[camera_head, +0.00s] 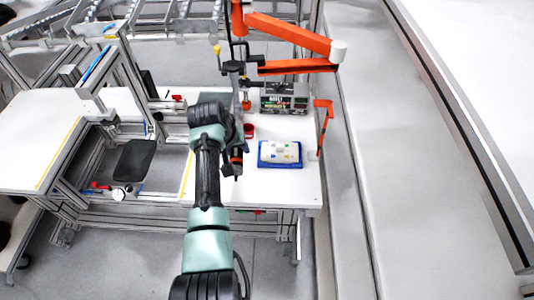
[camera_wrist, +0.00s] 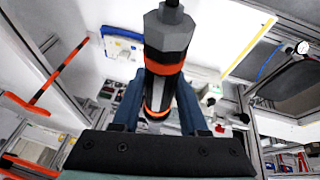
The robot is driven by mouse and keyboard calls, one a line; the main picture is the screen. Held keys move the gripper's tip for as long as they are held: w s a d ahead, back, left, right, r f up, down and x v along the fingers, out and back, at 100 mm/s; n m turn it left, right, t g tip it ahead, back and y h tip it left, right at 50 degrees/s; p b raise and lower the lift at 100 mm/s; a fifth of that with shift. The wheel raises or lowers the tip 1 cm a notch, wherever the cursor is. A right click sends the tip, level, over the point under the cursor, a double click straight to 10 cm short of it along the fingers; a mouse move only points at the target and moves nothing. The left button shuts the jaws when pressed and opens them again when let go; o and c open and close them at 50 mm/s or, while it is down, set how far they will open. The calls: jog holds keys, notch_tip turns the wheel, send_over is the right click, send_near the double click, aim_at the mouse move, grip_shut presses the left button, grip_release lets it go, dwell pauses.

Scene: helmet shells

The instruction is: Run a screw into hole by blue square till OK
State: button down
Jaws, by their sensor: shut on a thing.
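My gripper (camera_wrist: 160,104) is shut on a black power screwdriver with orange rings (camera_wrist: 166,42), its blue fingers on either side of the tool. In the head view, the screwdriver (camera_head: 237,157) hangs over the white table, left of the shell. The white shell (camera_head: 280,150) with small coloured squares lies on a blue holder (camera_head: 266,163); the holder's edge also shows in the wrist view (camera_wrist: 122,32). The blue square and its hole are too small to make out clearly. The tool's tip and any screw on it cannot be made out.
A red cup (camera_head: 249,131) stands left of the shell. A control box with a display (camera_head: 284,104) is behind it. An orange jointed arm (camera_head: 290,36) reaches overhead, and a thin orange stand (camera_head: 322,128) is at the right. The table's front right is clear.

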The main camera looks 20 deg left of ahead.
jog(key=d+p, duration=0.4)
jog(key=d, duration=0.5)
jog(key=shift+w+f+b, duration=0.1)
jog(key=shift+f+b, duration=1.55)
jog(key=shift+f, duration=0.7)
